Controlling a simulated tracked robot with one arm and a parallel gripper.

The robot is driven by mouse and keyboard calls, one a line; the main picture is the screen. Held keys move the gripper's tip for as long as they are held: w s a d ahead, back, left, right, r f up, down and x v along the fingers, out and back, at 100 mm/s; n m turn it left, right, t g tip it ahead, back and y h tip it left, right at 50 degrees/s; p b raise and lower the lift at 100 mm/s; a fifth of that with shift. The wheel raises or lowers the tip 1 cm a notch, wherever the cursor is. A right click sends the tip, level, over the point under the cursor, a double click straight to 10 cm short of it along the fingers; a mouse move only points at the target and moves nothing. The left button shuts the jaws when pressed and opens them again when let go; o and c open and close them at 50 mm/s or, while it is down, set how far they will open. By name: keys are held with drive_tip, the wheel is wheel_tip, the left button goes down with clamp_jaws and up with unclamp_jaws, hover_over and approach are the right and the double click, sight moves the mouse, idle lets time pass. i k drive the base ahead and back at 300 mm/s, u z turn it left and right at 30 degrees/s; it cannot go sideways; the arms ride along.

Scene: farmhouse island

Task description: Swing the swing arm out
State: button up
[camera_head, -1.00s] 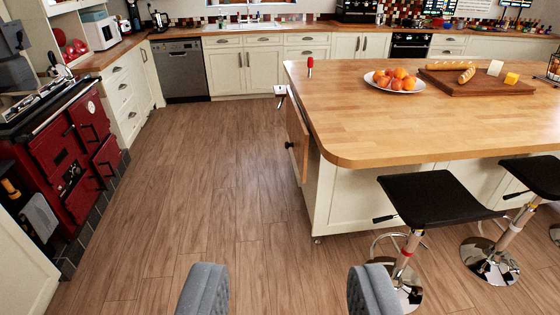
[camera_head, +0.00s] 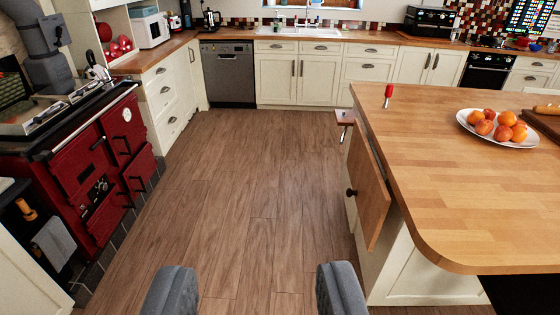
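At the left end of the wooden-topped island (camera_head: 435,150), a wooden panel (camera_head: 372,200) with a dark round knob (camera_head: 351,192) stands at a slant beside the cabinet side. Farther back on that end, a small wooden piece with a metal fitting (camera_head: 345,118) juts out at countertop height. I cannot tell which of these is the swing arm. My gripper (camera_head: 256,285) is open and empty, its two grey fingers wide apart over the floor, left of the panel and apart from it.
A red-handled item (camera_head: 388,94) stands at the island's back left corner. A white plate of orange fruit (camera_head: 497,130) sits on top. A red stove (camera_head: 95,165) lines the left. The wood floor (camera_head: 240,190) between stove and island is clear.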

sight(344, 132)
drive_tip(key=i, duration=1.25)
drive_tip(key=z, duration=0.4)
drive_tip(key=i, duration=1.5)
drive_tip(key=z, duration=0.3)
drive_tip(key=k, duration=0.65)
drive_tip(key=u, duration=0.25)
drive_tip(key=i, duration=1.35)
drive_tip(key=z, duration=0.35)
